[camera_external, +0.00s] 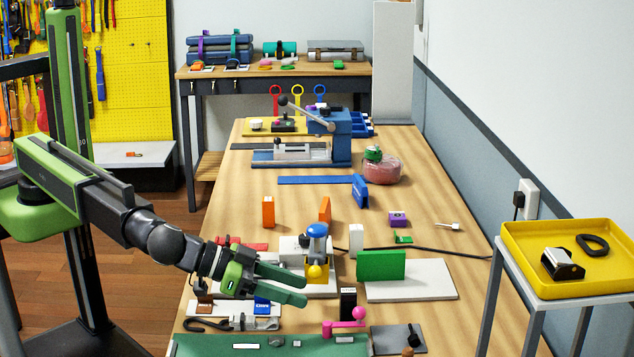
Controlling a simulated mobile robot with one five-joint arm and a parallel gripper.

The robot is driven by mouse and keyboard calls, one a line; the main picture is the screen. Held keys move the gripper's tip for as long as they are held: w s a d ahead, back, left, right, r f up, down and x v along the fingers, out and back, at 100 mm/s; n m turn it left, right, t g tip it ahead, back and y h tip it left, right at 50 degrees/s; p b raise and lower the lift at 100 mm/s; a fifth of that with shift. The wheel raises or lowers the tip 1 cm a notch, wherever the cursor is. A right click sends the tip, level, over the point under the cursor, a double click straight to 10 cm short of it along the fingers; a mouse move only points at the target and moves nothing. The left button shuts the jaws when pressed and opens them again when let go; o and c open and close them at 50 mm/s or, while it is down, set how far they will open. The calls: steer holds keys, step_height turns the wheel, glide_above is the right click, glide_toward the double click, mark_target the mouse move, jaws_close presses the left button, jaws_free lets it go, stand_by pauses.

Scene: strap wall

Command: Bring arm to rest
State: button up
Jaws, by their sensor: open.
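My gripper (305,284) is at the end of my green and black arm, which reaches in from the left over the long wooden workbench (445,310). Its two green fingers are spread apart and point right, with nothing seen between them. Just behind the fingertips stands a small device with a blue top (317,231) and a yellow ball (317,272). I cannot tell whether the fingers touch it.
A green block (381,265) on a white plate lies right of my gripper. A pink lever (345,324) and a green mat (200,346) are in front. A yellow tray (522,277) stands at right. The bench's right middle is mostly clear.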

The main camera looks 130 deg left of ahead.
steer(key=v, duration=0.3)
steer(key=shift+a+p, duration=0.1)
steer(key=shift+p, duration=0.2)
steer(key=shift+d, duration=0.2)
steer(key=shift+s+d+r, duration=0.1)
steer(key=shift+s+d, duration=0.1)
steer(key=shift+s, duration=0.05)
steer(key=s+d+f+m+g+h+p, duration=0.3)
steer(key=s+d+m+g+p, duration=0.3)
steer(key=s+d+m, duration=0.6)
steer(key=s+f+n+g+h, duration=0.3)
steer(key=s+f+h, duration=0.2)
steer(key=s, duration=1.2)
steer(key=shift+a+g+h+p, duration=0.35)
steer(key=shift+h+p, duration=0.1)
steer(key=shift+h, duration=0.35)
